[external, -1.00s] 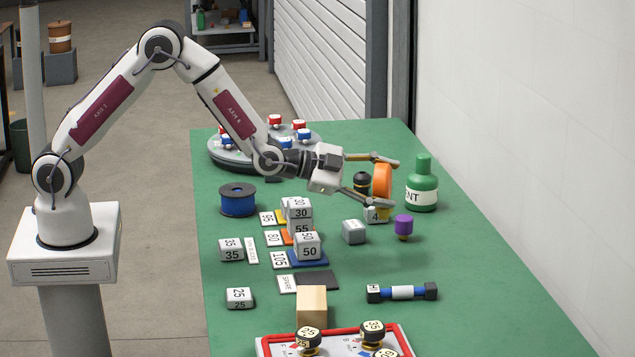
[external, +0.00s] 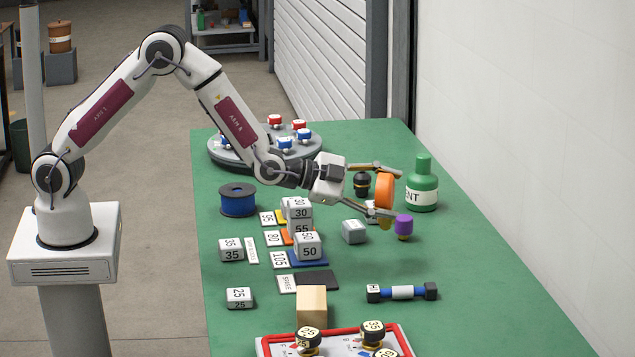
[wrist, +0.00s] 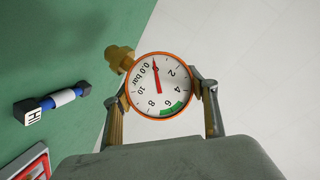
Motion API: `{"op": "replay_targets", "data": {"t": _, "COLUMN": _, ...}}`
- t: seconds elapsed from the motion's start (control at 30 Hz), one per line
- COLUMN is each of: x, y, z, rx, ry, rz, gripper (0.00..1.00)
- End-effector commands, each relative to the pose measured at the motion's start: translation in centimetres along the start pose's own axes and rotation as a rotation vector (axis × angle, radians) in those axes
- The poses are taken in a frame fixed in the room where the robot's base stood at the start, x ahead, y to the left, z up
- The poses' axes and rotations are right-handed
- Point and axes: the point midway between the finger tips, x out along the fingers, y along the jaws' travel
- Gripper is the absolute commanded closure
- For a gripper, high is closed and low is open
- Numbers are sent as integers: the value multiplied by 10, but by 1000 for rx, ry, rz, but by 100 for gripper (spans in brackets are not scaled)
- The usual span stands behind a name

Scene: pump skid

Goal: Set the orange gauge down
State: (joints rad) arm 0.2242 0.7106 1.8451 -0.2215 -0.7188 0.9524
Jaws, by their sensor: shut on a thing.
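The orange gauge (external: 385,195) is a round dial with an orange rim and a brass stem. My gripper (external: 394,192) is shut on it, with one finger on each side of the rim. In the wrist view the gauge (wrist: 160,87) shows its white face, red needle and green band between my fingers (wrist: 160,92), with its brass stem toward the upper left. In the external view it is just above the green table (external: 470,270), beside a purple-topped piece (external: 404,225). I cannot tell whether its stem touches the table.
A green bottle (external: 422,187) stands behind and right of the gauge. A black piece (external: 361,184) and a grey block (external: 353,231) are to its left. A blue dumbbell-like part (external: 402,292) lies nearer the front. The table's right front is clear.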

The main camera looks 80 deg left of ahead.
Motion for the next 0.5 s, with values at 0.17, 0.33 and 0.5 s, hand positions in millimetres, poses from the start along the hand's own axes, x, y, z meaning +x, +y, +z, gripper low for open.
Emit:
{"op": "replay_targets", "data": {"t": 0.17, "x": 7, "y": 18, "z": 16, "rx": 0, "ry": -1, "rz": 1, "gripper": 82}}
{"op": "replay_targets", "data": {"t": 0.33, "x": 12, "y": 30, "z": 28, "rx": 0, "ry": 0, "rz": 0, "gripper": 82}}
{"op": "replay_targets", "data": {"t": 0.5, "x": 13, "y": 34, "z": 32, "rx": 0, "ry": 1, "rz": -1, "gripper": 82}}
